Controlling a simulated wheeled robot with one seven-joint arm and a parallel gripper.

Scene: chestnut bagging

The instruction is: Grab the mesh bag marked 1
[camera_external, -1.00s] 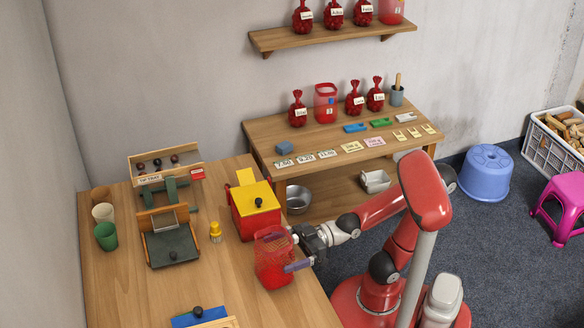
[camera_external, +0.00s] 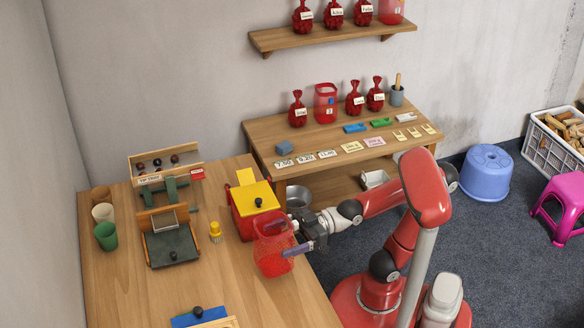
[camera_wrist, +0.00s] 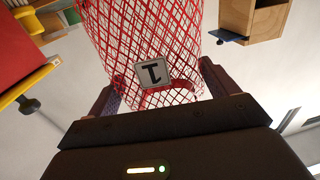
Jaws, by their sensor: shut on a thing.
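The red mesh bag (camera_external: 273,252) is at the right edge of the wooden table, in front of the red box with the yellow lid. In the wrist view the bag (camera_wrist: 150,40) fills the upper middle, and its pale tag (camera_wrist: 153,73) shows a dark 1, upside down. My gripper (camera_external: 297,236) reaches in from the right and is shut on the bag, with a finger on either side of it in the wrist view (camera_wrist: 158,88). The bag looks slightly tilted. Whether its base clears the table is hard to tell.
The red box (camera_external: 250,222) stands close behind the bag. A blue item (camera_external: 197,318) lies at the front. The table between them is clear.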

